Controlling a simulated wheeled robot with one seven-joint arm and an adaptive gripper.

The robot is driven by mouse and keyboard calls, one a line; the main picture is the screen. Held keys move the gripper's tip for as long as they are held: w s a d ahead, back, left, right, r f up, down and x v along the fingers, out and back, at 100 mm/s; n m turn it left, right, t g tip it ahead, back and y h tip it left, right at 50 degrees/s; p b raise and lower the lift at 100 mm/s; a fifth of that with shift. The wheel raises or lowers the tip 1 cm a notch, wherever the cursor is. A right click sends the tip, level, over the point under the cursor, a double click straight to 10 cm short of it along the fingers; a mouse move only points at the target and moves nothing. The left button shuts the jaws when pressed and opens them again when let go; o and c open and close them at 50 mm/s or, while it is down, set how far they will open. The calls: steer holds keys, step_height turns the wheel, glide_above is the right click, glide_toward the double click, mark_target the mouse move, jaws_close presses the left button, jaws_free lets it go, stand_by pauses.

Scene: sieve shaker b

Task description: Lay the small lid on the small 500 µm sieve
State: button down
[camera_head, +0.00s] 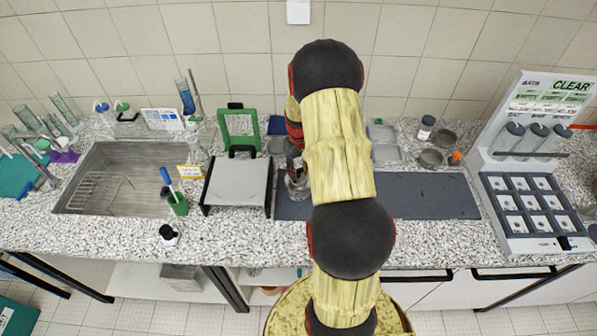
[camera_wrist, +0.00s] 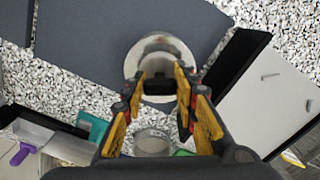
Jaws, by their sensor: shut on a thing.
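My gripper (camera_wrist: 158,88) is shut on a small dark piece between its fingertips, seemingly the knob of the small lid (camera_wrist: 158,86). The lid's disc cannot be clearly told apart from the metal below. A round, shiny metal piece, apparently the small sieve (camera_wrist: 160,43), shows just beyond the fingertips, over the dark mat. In the head view, metal (camera_head: 297,187) shows beside my arm at the mat's left end. My arm hides most of the gripper there. I cannot tell whether lid and sieve touch. No 500 µm label is readable.
A white platform with black side bars (camera_head: 238,182) stands close left of the metal piece. Another metal ring (camera_wrist: 152,141) lies behind. Small round sieves or pans (camera_head: 431,158) stand at right near a bottle (camera_head: 426,127). The dark mat's right part (camera_head: 430,195) is clear.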

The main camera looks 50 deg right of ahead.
steer(key=c, duration=1.3)
jaws_free()
steer(key=shift+r, duration=0.1)
steer(key=shift+r+p, duration=1.95)
steer(key=shift+r, duration=1.5)
